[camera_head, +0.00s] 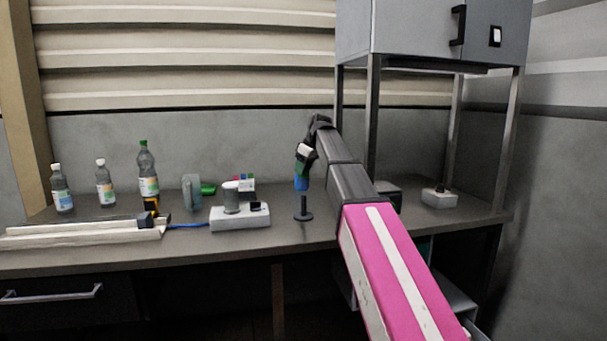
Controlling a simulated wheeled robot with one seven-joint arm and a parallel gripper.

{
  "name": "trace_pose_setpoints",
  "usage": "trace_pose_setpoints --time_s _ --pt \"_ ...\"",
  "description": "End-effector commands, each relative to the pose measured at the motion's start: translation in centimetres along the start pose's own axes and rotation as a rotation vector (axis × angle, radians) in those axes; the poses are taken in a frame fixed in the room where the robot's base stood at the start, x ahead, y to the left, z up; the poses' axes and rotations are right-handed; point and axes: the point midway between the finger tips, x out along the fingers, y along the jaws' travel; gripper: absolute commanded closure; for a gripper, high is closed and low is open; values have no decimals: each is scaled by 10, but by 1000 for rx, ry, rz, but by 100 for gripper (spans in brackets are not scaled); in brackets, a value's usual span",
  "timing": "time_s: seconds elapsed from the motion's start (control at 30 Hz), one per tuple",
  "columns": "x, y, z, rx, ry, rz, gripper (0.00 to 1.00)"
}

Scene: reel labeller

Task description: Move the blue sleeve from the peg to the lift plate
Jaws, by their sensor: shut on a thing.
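The blue sleeve (301,185) is upright in the head view, just right of the middle of the bench. My gripper (302,174) comes down from above and is shut on its upper part. The black peg (304,205) stands on a round base directly below the sleeve. The sleeve's lower end is at the peg's top; I cannot tell whether it is still around the peg or just above it. The fingers are small and partly dark. I cannot pick out the lift plate with certainty.
A light grey device (240,217) with a grey cylinder (231,197) stands left of the peg. Several bottles (148,170) and a long pale rail (80,235) are further left. A grey cabinet (430,30) on posts overhangs the right side. A small box (439,198) sits beneath it.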

Motion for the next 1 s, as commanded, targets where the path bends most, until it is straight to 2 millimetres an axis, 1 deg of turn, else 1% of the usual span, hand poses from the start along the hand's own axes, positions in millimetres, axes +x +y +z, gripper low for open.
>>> trace_pose_setpoints --time_s 1.0 --pt "-49 0 -21 -1 1 1 83"
